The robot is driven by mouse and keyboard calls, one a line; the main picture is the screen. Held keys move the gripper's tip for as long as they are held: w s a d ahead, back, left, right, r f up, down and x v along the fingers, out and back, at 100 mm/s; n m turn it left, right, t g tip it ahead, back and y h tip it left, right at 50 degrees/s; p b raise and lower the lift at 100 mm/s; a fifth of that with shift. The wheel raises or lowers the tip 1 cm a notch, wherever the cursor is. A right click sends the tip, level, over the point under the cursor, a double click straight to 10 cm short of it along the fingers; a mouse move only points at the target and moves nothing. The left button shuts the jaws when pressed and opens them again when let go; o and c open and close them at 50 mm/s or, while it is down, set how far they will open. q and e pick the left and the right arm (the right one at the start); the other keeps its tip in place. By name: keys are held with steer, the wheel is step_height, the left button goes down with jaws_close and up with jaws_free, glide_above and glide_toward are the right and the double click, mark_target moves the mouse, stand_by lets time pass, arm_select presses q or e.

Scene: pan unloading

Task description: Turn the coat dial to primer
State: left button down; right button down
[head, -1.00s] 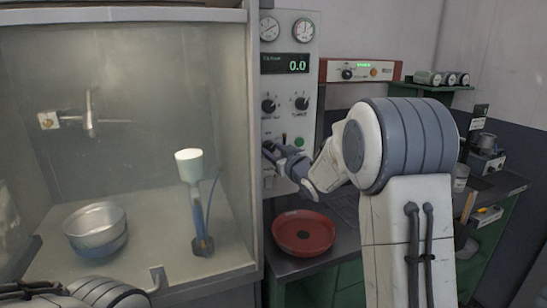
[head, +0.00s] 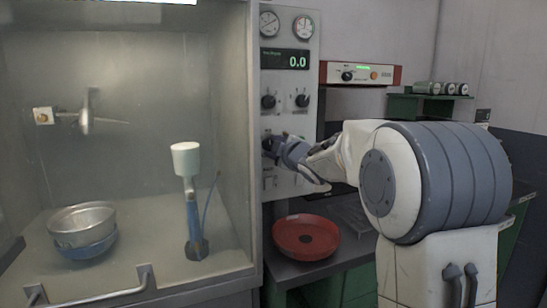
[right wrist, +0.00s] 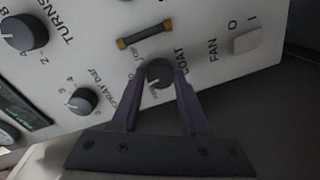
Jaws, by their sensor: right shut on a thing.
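The coat dial (right wrist: 159,72) is a small dark round knob on the pale control panel, with the word COAT beside it in the right wrist view. Small lettering stands around it, too blurred to read surely, and I cannot tell its exact setting. My right gripper (right wrist: 157,78) is shut on the dial, one finger on each side. In the head view my right gripper (head: 271,149) is at the lower part of the control panel (head: 287,85) and hides the dial. My left gripper is out of view.
Near the dial are the spray-related knob (right wrist: 83,101), the turns knob (right wrist: 24,32), a brass-ended bar (right wrist: 144,34) and the fan switch (right wrist: 247,41). A red round pan (head: 306,238) lies on the bench below. The glass-sided booth (head: 150,60) stands left.

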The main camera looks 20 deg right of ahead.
steer(key=shift+n+h+b, duration=0.4)
steer(key=shift+n+b, duration=1.3)
steer(key=shift+n, duration=0.65)
steer(key=shift+n+h+b, duration=0.4)
steer(key=shift+n+b, duration=1.3)
steer(key=shift+n, duration=0.65)
steer(key=shift+c, duration=2)
jaws_free()
steer(key=shift+a, duration=0.1)
steer(key=shift+s, duration=0.1)
